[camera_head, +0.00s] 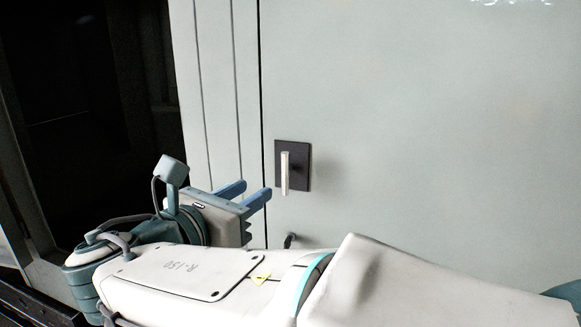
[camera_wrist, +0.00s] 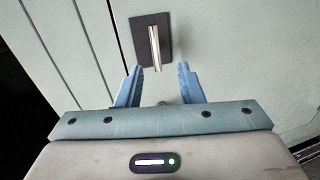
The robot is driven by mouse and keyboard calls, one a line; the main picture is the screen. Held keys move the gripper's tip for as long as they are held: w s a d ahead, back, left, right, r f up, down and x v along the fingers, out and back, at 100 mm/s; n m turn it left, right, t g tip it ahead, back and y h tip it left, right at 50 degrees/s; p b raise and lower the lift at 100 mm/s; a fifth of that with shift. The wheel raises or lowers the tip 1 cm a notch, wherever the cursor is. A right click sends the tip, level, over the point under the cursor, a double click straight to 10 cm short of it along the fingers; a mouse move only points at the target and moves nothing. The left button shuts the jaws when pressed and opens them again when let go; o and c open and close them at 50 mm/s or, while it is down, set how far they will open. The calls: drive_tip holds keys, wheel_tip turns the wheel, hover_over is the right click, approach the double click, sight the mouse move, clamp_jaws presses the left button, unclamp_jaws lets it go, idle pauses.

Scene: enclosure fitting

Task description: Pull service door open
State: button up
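The service door (camera_head: 430,120) is a large pale grey-green panel, and it looks shut against its frame. Its handle (camera_head: 285,172) is a light upright bar on a dark square plate (camera_head: 306,165). My gripper (camera_head: 256,192) is open, with two blue fingers pointing towards the door, below and left of the handle in the head view. In the wrist view the handle (camera_wrist: 154,46) stands ahead of my open gripper (camera_wrist: 160,80), roughly in line with the gap between the fingers. Nothing is between the fingers, and they look apart from the handle.
A narrow ribbed pale panel (camera_head: 215,90) borders the door on the left, with a dark seam between them. Further left is a dark open space (camera_head: 80,110). A small dark fitting (camera_head: 290,240) shows below the handle, partly hidden by my arm.

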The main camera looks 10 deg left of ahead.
sight(283, 164)
drive_tip(key=shift+t, duration=0.3)
drive_tip(key=x, duration=0.4)
drive_tip(key=p+x, duration=0.1)
drive_tip(key=x, duration=0.8)
drive_tip(key=shift+w+a+r+p, duration=0.1)
drive_tip(key=shift+a+r+p, duration=0.05)
drive_tip(key=shift+a+p, duration=0.25)
clamp_jaws()
